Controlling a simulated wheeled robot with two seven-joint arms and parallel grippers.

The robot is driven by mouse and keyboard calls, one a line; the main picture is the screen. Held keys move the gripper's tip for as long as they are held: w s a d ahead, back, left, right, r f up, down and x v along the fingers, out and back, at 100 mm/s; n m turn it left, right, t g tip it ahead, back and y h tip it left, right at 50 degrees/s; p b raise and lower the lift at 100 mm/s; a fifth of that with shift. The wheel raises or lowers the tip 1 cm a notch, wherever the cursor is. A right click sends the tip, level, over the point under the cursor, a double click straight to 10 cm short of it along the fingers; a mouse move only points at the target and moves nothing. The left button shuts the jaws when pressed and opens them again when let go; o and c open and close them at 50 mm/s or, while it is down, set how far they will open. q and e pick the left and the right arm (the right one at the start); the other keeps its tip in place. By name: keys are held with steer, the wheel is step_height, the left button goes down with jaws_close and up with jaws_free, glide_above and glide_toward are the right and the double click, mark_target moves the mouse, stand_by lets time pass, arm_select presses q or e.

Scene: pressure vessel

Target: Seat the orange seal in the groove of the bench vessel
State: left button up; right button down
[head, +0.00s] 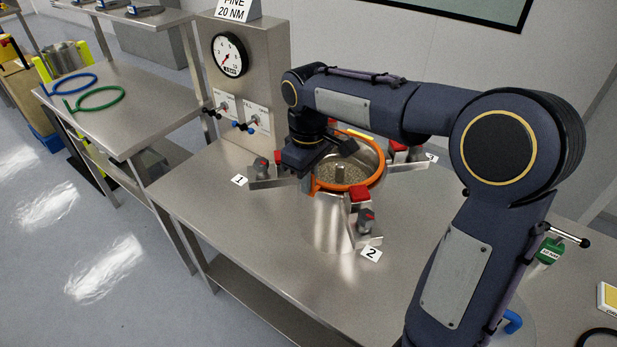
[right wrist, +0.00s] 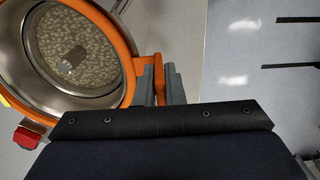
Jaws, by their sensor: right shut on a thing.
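The bench vessel (head: 331,222) is a shiny metal pot on the steel bench, with a pale grainy floor and a central stub inside. The orange seal (head: 374,178) lies around the vessel's mouth; it also shows in the right wrist view (right wrist: 122,45), ringing the opening. I cannot tell whether it sits fully in the groove. My right gripper (head: 311,177) is at the left side of the rim. In the right wrist view its fingers (right wrist: 163,84) are shut on the seal's orange tab. My left gripper is out of view.
Clamps with red blocks (head: 359,194) stand around the vessel, beside number cards 1, 2 and 3. A gauge panel (head: 250,75) stands behind. Green and blue rings (head: 98,98) lie on the left table. A green tool (head: 548,251) lies at right. The bench's front left is clear.

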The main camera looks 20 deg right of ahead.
steer(key=shift+s+f, duration=0.15)
steer(key=shift+f, duration=0.5)
steer(key=shift+s+f+b, duration=0.1)
steer(key=shift+f+b, duration=0.2)
steer(key=shift+b, duration=0.15)
steer(key=c, duration=1.4)
jaws_free()
steer(key=shift+d, duration=0.1)
steer(key=shift+c, duration=0.2)
steer(key=shift+w+d+r, duration=0.1)
steer(key=shift+w+r, duration=0.05)
steer(key=shift+w, duration=0.1)
